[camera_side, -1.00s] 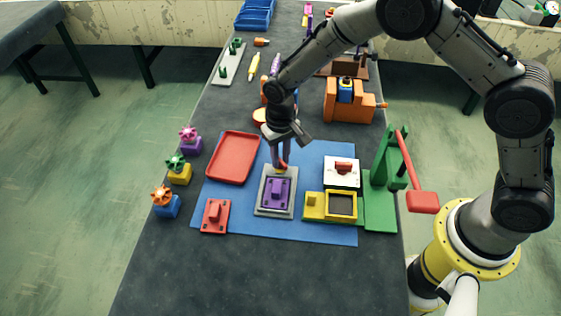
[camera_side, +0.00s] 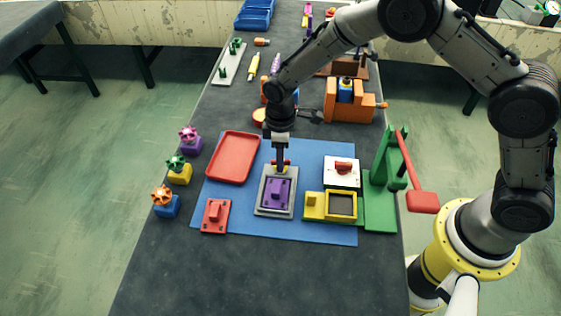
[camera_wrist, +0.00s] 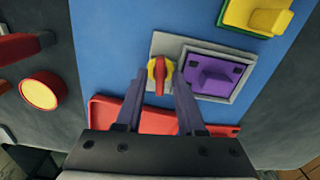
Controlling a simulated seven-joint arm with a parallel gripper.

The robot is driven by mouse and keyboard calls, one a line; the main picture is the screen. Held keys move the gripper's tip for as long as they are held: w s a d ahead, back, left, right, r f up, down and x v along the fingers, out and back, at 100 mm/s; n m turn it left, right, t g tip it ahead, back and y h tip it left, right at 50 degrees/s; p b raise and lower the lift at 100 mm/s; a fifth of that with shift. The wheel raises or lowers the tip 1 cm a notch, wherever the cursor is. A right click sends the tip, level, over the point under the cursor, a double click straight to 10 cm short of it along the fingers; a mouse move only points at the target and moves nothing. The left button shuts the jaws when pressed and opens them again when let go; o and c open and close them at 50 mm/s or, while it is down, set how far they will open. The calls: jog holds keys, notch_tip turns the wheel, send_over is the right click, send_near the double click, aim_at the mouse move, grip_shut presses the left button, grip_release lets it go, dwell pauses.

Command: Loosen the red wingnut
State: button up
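The red wingnut (camera_wrist: 160,76) sits on a yellow round base at the end of a grey plate (camera_wrist: 164,45), beside a purple block (camera_wrist: 215,74). In the side view the red wingnut (camera_side: 287,162) shows partly behind my gripper (camera_side: 280,163), above the grey plate (camera_side: 264,207). In the wrist view my gripper (camera_wrist: 160,78) points at the wingnut. Its two fingers stand apart, one on each side of the red wing, with visible gaps. Its fingers look open and hold nothing. The depth of the fingertips against the wingnut is hard to tell.
A red tray (camera_side: 233,158) lies left of the plate on the blue mat (camera_side: 325,154). A yellow box (camera_side: 312,207), a white block with a red knob (camera_side: 333,178) and a green stand with a red lever (camera_side: 380,205) are on the right. An orange vise (camera_side: 345,108) stands behind.

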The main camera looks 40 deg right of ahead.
jog(key=shift+r, duration=0.1)
jog(key=shift+r, duration=2.9)
jog(key=shift+r, duration=0.1)
jog(key=s+d+r+m+t, duration=0.1)
jog(key=d+r, duration=0.2)
jog(key=r, duration=0.8)
jog(key=s+d+r+t, duration=0.1)
jog(key=d+r, duration=0.1)
jog(key=r, duration=1)
jog(key=s+d+r+m+t, duration=0.2)
jog(key=s+d+r, duration=0.4)
jog(key=s, duration=0.3)
jog(key=s+d+f+m, duration=0.1)
jog(key=s+f+m, duration=0.1)
jog(key=s, duration=0.3)
jog(key=s+d+f+m+t, duration=0.1)
jog(key=s+d+f+m, duration=0.1)
jog(key=s, duration=0.4)
jog(key=s+d+f+m, duration=0.1)
jog(key=s+f+m, duration=0.2)
jog(key=s, duration=0.2)
jog(key=shift+s+d+f+t, duration=0.3)
jog(key=shift+s+d+f, duration=0.05)
